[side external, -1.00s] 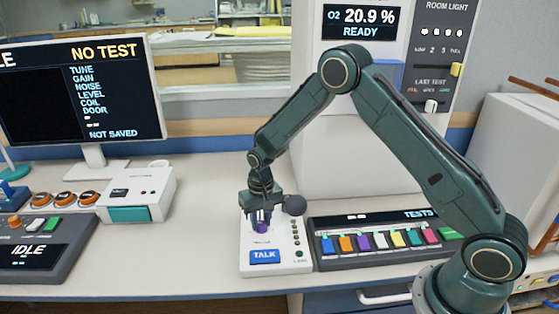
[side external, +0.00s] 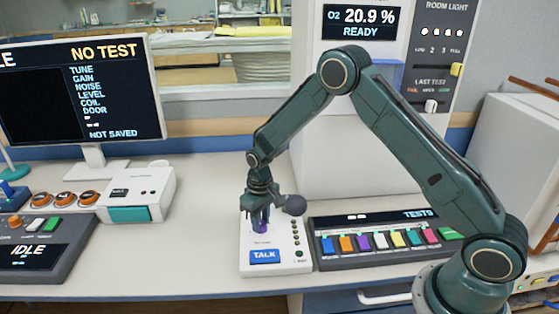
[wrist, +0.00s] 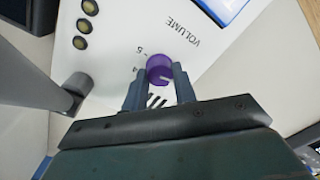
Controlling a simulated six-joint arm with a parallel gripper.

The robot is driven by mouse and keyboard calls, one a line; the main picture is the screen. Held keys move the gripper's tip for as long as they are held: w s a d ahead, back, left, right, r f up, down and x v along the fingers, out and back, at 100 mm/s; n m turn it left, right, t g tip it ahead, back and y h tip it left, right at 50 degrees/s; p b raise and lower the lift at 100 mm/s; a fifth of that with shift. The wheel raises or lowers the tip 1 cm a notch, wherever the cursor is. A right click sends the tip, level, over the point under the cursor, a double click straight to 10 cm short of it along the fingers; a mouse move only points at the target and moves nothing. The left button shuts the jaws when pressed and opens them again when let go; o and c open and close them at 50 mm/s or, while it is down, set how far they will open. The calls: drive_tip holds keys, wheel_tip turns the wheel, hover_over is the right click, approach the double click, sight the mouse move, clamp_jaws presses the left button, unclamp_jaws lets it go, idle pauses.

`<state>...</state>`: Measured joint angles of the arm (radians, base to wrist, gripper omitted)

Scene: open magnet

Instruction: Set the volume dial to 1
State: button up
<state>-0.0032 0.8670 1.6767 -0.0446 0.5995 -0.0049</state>
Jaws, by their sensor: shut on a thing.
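The volume dial is a purple knob (wrist: 160,69) on a white intercom panel (wrist: 120,40). In the wrist view a pale pointer line shows on the knob, toward its lower right side. "VOLUME" and the marks 4 and 5 are readable beside it; the other marks are hidden by my fingers. In the side view the knob (side external: 261,226) shows under my gripper (side external: 260,218), above the blue TALK button (side external: 265,256). In the wrist view my gripper (wrist: 158,80) is shut on the knob, one finger on each side.
The TESTS console (side external: 385,240) with coloured keys stands close on the right. A white box (side external: 140,193) stands to the left, with clear desk between.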

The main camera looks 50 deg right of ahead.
sight(262, 222)
drive_tip(key=o, duration=1)
drive_tip(key=shift+r, duration=0.15)
wheel_tip(262, 222, up, 14)
drive_tip(key=shift+d, duration=0.3)
